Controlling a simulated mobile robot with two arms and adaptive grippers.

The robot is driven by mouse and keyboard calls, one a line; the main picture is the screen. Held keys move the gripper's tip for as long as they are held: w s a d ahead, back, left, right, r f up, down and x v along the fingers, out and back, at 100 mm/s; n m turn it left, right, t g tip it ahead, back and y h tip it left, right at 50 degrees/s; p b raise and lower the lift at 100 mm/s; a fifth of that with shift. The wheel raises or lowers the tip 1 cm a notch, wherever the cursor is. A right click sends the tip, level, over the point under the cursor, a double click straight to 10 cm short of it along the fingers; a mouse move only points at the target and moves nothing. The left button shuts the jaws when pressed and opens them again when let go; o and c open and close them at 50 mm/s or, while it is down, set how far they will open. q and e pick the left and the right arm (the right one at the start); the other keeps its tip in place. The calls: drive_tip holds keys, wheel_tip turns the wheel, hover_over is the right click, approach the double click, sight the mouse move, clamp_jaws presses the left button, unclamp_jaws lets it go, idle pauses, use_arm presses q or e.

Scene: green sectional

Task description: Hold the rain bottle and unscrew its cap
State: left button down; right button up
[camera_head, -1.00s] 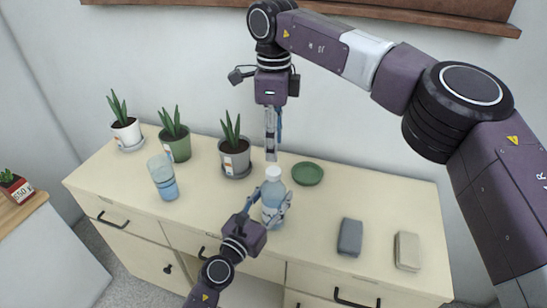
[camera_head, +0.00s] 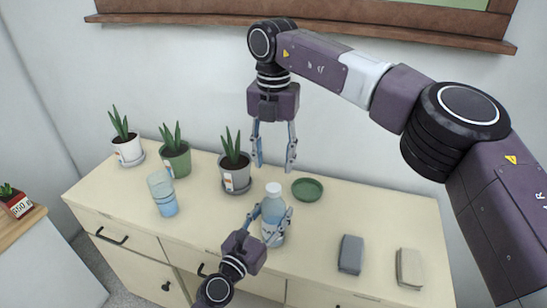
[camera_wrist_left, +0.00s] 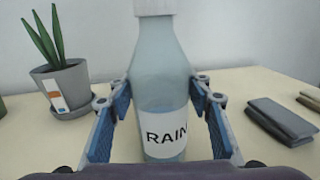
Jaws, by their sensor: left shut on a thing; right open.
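The rain bottle (camera_head: 272,212) is pale blue with a white cap (camera_head: 273,188) and stands upright on the cabinet top. My left gripper (camera_head: 275,222) is shut around the bottle's body from the front. In the left wrist view the bottle (camera_wrist_left: 163,85) sits between the two blue finger pads, with its "RAIN" label facing me; only the lower part of the cap (camera_wrist_left: 167,6) shows there. My right gripper (camera_head: 273,165) is open and empty, pointing down just above the cap, its fingertips apart.
The cream cabinet top (camera_head: 320,240) also holds potted plants (camera_head: 235,165), a glass (camera_head: 162,192) with blue at its base, and a green dish (camera_head: 307,189). A dark grey block (camera_head: 350,254) and a beige block (camera_head: 410,268) lie at the right. Bare surface lies between dish and blocks.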

sight(273, 187)
drive_tip(key=m, duration=1.4)
drive_tip(key=shift+m, duration=0.4)
drive_tip(key=m, duration=0.3)
drive_tip(key=shift+m, duration=0.3)
drive_tip(key=shift+f, duration=4)
